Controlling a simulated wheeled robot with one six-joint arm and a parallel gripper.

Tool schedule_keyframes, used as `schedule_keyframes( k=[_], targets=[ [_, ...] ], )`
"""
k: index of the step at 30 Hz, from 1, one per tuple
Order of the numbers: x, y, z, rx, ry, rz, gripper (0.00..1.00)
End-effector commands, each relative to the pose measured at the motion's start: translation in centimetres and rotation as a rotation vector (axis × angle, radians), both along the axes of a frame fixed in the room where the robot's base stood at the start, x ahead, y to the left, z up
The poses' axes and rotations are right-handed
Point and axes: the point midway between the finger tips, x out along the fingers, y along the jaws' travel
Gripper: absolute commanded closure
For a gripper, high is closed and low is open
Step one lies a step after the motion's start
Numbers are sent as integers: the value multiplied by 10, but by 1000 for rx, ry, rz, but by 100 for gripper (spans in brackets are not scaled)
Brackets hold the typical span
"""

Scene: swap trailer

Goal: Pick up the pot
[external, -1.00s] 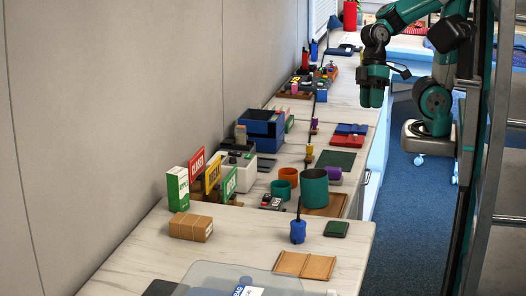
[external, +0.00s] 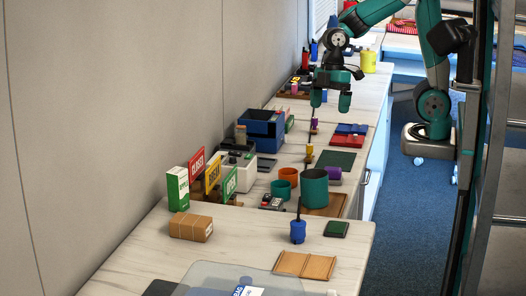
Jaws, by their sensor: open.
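A large dark green pot-like cylinder (external: 314,188) stands upright on the counter, its open top showing. Two smaller round containers, one orange (external: 289,175) and one teal (external: 281,189), stand just left of it. I cannot tell for sure which one the task calls the pot; the large one looks most like it. My gripper (external: 330,100) is open and empty, fingers pointing down. It is above the counter, well beyond the large cylinder in the picture and apart from all three containers.
A purple item (external: 333,174) is close behind the large cylinder. A blue handheld radio (external: 298,231) with a tall antenna stands in front. Signs (external: 213,175), a white bin (external: 237,170) and a blue box (external: 262,132) line the wall side. Bare counter (external: 260,235) shows around the radio.

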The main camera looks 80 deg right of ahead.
Motion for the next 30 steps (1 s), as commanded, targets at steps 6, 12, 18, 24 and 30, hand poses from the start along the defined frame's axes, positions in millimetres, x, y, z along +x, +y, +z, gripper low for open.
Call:
schedule_keyframes(
  k=[6, 12, 18, 24, 30],
  targets=[
    [100, -70, -67, -146, -47, 400, 5],
    [143, -120, -113, -214, -37, 670, 5],
    [152, -135, -134, -230, -28, 760, 5],
    [150, -134, -173, -228, -25, 763, 5],
    [149, -134, -218, -228, -25, 762, 5]
  ],
)
